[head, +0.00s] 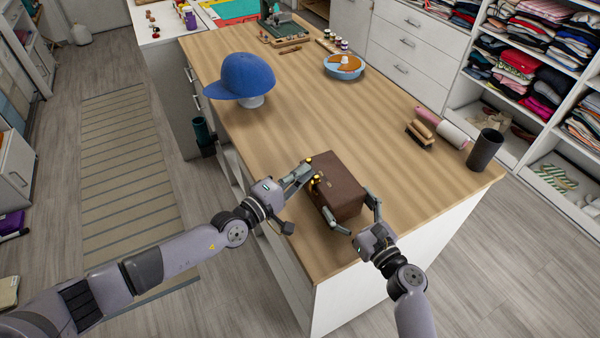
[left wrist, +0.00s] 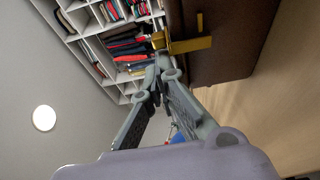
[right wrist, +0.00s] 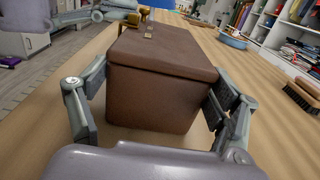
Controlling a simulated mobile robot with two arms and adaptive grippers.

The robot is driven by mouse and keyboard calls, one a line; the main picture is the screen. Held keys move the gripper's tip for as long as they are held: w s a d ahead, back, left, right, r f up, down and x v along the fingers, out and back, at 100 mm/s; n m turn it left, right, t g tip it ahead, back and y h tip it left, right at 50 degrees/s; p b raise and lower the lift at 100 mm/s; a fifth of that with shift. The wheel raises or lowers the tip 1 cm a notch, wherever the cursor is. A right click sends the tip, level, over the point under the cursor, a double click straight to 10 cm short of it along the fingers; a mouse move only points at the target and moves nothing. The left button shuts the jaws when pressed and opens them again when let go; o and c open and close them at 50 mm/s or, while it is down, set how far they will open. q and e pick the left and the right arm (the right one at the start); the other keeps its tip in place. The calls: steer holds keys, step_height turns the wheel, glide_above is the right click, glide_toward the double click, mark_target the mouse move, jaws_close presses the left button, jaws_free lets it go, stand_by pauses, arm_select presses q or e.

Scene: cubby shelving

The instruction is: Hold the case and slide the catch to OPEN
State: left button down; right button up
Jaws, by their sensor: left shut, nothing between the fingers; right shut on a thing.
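A brown case (head: 341,190) sits on the wooden table (head: 400,150) near its front end; it also fills the middle of the right wrist view (right wrist: 160,85). My right gripper (head: 354,212) is shut on the case, with one finger against each side. Brass catch parts (head: 316,182) show on the case's left side and in the left wrist view (left wrist: 188,44). My left gripper (head: 309,168) is shut and empty, its fingertips close beside the brass parts. I cannot tell whether they touch. The catch's marking is not readable.
A blue cap (head: 240,77) on a stand, a blue bowl (head: 344,67), a brush (head: 420,132), a lint roller (head: 440,127) and a dark cup (head: 485,150) stand farther along the table. The tabletop between the case and these is clear.

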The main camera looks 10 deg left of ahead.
arm_select(q)
steer(key=shift+s+d, duration=0.65)
steer(key=shift+s, duration=0.25)
steer(key=v, duration=1)
steer(key=shift+w+a, duration=0.1)
